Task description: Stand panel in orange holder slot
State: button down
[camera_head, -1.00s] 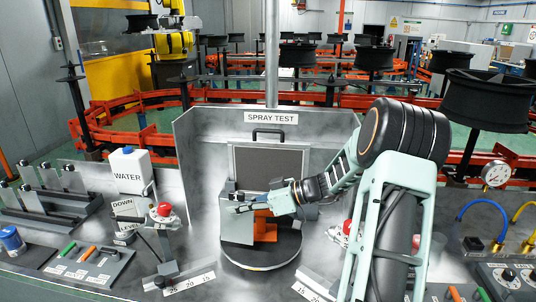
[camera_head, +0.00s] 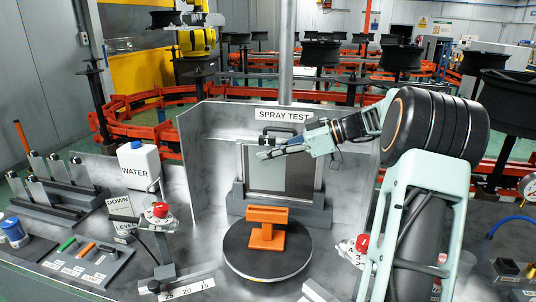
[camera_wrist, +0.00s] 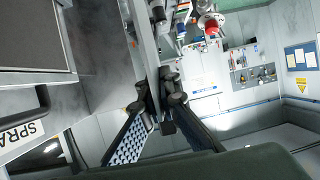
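The orange holder (camera_head: 267,228) stands on the dark round turntable (camera_head: 235,252), with its upper bar in plain view and nothing standing in it. My gripper (camera_head: 266,152) is above and behind the holder in the picture, in front of the grey framed board. In the wrist view, my gripper (camera_wrist: 160,108) appears closed around a thin grey panel (camera_wrist: 146,45), seen edge-on and reaching from the fingers towards the top of the picture. That view is nearly upside down, so the panel hangs below the fingers. In the head view its face is hard to separate from the grey behind.
The grey booth wall with the SPRAY TEST label (camera_head: 283,115) stands behind. A red knob stand (camera_head: 160,211) and a WATER container (camera_head: 140,166) are on the left. Another red knob (camera_head: 362,243) is right of the turntable. The space directly above the holder looks clear.

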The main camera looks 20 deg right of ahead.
aim_at(267, 184)
jog(key=shift+f+b, duration=0.1)
jog(key=shift+b, duration=0.4)
notch_tip(267, 184, down, 6)
jog(key=b, duration=0.5)
jog(key=shift+r+b, duration=0.2)
jog(key=shift+b, duration=0.2)
jog(key=shift+b, duration=1.2)
dwell(1.1)
jog(key=shift+f+b, duration=1.85)
jog(key=shift+b, duration=0.25)
jog(key=c, duration=2.1)
grip_release()
jog(key=v, duration=1.2)
jog(key=shift+d, duration=0.1)
